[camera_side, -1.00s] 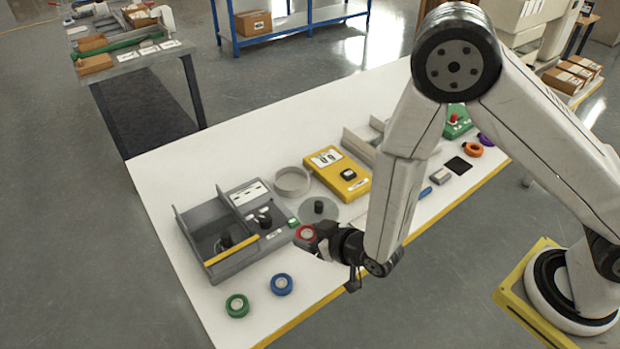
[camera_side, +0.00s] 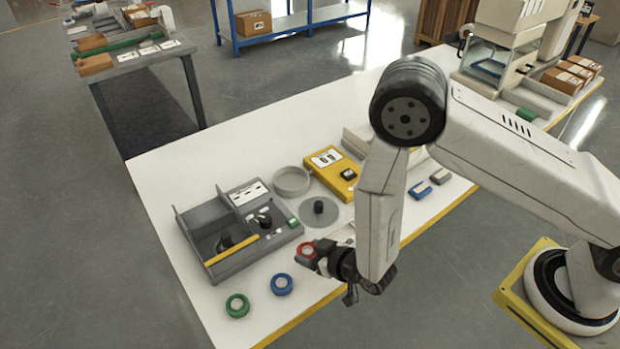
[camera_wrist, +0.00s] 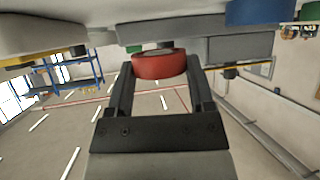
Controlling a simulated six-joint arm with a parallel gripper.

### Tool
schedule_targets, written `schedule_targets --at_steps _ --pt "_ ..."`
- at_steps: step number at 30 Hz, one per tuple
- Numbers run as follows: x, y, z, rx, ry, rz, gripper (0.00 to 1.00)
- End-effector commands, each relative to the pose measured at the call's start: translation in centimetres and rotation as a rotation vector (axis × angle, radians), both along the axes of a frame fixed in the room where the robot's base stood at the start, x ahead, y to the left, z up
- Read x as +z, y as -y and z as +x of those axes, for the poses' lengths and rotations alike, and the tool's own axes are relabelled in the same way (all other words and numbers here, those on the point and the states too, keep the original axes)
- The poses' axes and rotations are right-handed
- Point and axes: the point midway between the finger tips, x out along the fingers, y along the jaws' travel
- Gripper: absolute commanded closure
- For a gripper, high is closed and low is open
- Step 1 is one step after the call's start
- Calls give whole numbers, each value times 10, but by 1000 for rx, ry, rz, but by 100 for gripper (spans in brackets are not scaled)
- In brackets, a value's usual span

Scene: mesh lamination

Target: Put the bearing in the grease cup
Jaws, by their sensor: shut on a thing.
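A red ring (camera_side: 307,250), which I take to be the bearing, is held between the fingertips of my gripper (camera_side: 315,254). In the wrist view the red ring (camera_wrist: 159,65) sits across the ends of the two black fingers, and my gripper (camera_wrist: 160,75) is shut on it. In the side view it is near the table's front edge, in front of the grey flat disc. A shallow round light-grey cup (camera_side: 292,181), likely the grease cup, stands farther back, left of the yellow device. Its inside looks empty.
A grey tray unit (camera_side: 225,235) with a yellow bar lies left of the ring. A blue ring (camera_side: 282,285) and a green ring (camera_side: 237,305) lie at the front left. A grey disc with a black knob (camera_side: 319,207) lies between gripper and cup. A yellow device (camera_side: 333,172) stands right of the cup.

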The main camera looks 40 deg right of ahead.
Motion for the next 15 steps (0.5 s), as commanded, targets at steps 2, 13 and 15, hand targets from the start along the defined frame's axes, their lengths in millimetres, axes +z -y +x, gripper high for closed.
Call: schedule_targets --at_steps 2,13,15 --pt "-8 0 0 0 0 0 93" --pt "-29 0 0 0 2 1 93" --pt "-29 0 0 0 2 1 93"
